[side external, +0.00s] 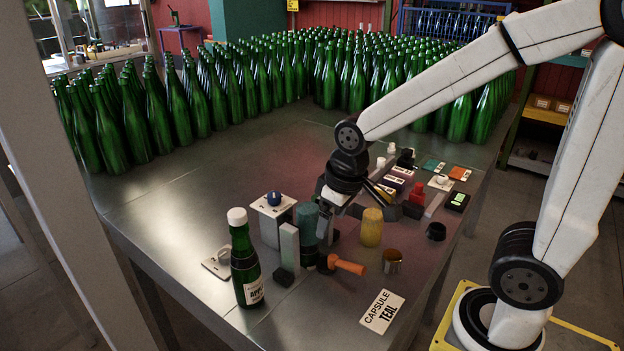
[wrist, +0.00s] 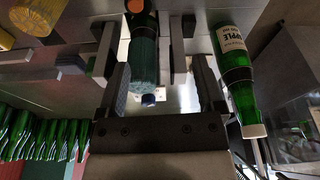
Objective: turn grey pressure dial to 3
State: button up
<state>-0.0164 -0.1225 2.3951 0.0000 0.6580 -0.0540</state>
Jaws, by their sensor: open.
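A small pale plate (side external: 212,268) with a dark mark lies at the left of the work area, behind the bottle, with a grey knob-like piece (side external: 224,253) on it. This may be the grey pressure dial; its setting is too small to read. A white box (side external: 266,206) with a blue knob (side external: 273,198) stands farther back. My gripper (side external: 325,222) is open, low over the table, to the right of both. In the wrist view, a teal cylinder (wrist: 145,66) appears between my open fingers (wrist: 160,80); contact cannot be told. The blue knob also shows there (wrist: 149,99).
A labelled green bottle (side external: 243,262) with a white top stands at the front left. A grey upright block (side external: 289,247), an orange-handled tool (side external: 347,266), a yellow cylinder (side external: 371,228) and a "CAPSULE TEAL" card (side external: 382,311) are nearby. Many green bottles (side external: 270,75) fill the back.

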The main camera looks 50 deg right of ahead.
jog(key=w+a+r+n+g, duration=0.1)
jog(key=w+a+n, duration=0.3)
jog(key=w, duration=0.8)
jog(key=n+g, duration=0.1)
jog(key=n, duration=0.3)
send_over(224, 252)
jog(key=shift+f, duration=3.45)
jog(key=shift+s+f, duration=0.1)
jog(key=shift+f, duration=3.75)
grip_shut()
